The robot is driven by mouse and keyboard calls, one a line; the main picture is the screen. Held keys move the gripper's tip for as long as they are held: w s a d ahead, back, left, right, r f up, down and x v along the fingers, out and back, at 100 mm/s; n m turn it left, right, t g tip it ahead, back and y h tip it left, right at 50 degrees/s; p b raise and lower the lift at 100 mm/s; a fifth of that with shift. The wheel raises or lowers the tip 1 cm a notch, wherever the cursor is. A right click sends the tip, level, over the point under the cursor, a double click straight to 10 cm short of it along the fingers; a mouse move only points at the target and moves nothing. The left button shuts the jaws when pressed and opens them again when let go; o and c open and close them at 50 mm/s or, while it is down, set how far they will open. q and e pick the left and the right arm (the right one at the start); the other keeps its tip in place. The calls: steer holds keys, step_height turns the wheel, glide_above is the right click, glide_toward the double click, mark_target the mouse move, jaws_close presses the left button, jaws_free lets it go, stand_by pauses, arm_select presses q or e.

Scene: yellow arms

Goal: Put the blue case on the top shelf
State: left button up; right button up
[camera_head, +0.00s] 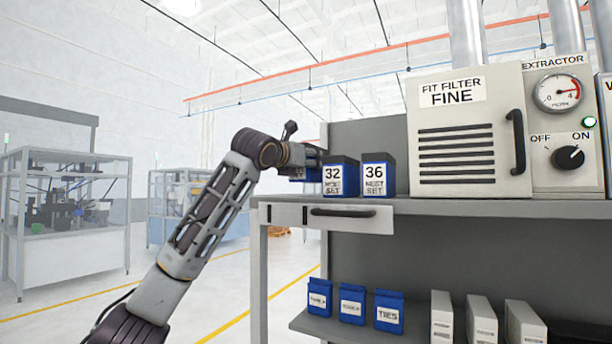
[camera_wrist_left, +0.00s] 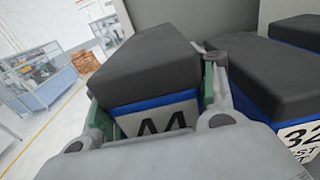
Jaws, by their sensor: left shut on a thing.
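My left gripper (camera_head: 308,160) is shut on a blue case (camera_wrist_left: 152,104) with a dark grey top and a white label, partly covered by the gripper. In the left wrist view the fingers (camera_wrist_left: 158,112) with green pads grip its two sides. In the head view only a blue bit of this case (camera_head: 298,176) shows, at the left end of the top shelf (camera_head: 470,207), left of the case marked 32 (camera_head: 340,178). I cannot tell whether it touches the shelf. My right gripper is not in view.
A case marked 36 (camera_head: 377,177) stands right of case 32, then a filter box (camera_head: 455,130). In the left wrist view case 32 (camera_wrist_left: 262,75) is close beside the right finger. A drawer (camera_head: 325,217) is under the shelf; small blue boxes (camera_head: 352,305) stand lower.

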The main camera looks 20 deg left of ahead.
mark_target(303, 173)
arm_select(q)
steer(key=shift+f, duration=1.8)
steer(key=shift+f, duration=0.15)
steer(key=o, duration=1.4)
steer(key=shift+o, duration=0.2)
steer(key=shift+s, duration=0.9)
steer(key=s+b, duration=0.3)
steer(key=s, duration=0.7)
steer(key=shift+s+a, duration=0.15)
steer(key=shift+a, duration=0.05)
